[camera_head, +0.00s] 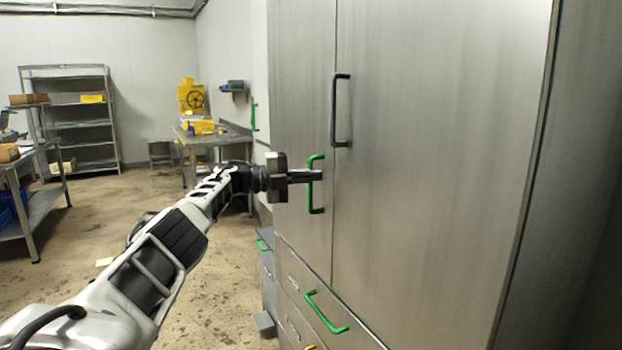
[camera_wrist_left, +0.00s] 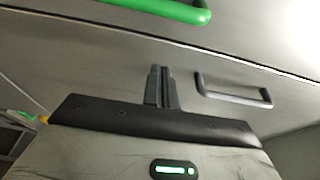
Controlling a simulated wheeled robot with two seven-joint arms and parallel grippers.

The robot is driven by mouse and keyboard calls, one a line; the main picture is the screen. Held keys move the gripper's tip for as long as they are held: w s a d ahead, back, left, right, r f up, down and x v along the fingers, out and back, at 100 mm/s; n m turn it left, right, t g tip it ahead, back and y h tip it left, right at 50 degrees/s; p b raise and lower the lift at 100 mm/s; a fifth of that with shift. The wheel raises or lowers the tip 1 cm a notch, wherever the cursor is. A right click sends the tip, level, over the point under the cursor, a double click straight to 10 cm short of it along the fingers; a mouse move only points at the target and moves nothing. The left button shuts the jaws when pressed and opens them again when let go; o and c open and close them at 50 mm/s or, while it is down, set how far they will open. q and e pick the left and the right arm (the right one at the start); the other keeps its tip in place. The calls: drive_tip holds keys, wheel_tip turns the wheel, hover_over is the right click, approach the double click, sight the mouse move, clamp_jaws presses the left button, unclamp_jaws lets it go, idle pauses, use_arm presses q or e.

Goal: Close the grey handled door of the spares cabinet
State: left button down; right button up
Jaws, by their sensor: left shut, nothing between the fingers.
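The spares cabinet's grey handled door (camera_head: 430,170) is the wide right door in the head view. Its dark grey upright handle (camera_head: 341,110) is near its left edge. The door looks flush with the narrower green handled door (camera_head: 300,80); I see no clear gap at the seam. The grey handle also shows in the left wrist view (camera_wrist_left: 235,92), right of the fingers. My left gripper (camera_head: 318,176) is shut and empty, in front of the green handle (camera_head: 317,200) in the head view. Whether it touches the cabinet I cannot tell. My right gripper is not in view.
Drawers with a green handle (camera_head: 325,313) lie below the doors. A workbench (camera_head: 215,138) with yellow items stands behind on the left. A shelving rack (camera_head: 85,125) is at the far left. The floor (camera_head: 215,270) left of the cabinet is mostly clear.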

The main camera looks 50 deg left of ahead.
use_arm(q)
drive_tip(key=shift+w, duration=0.3)
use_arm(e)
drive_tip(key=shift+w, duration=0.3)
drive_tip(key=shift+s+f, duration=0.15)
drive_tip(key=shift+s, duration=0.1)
use_arm(q)
drive_tip(key=shift+s, duration=0.1)
drive_tip(key=b+v, duration=0.3)
drive_tip(key=v, duration=1.3)
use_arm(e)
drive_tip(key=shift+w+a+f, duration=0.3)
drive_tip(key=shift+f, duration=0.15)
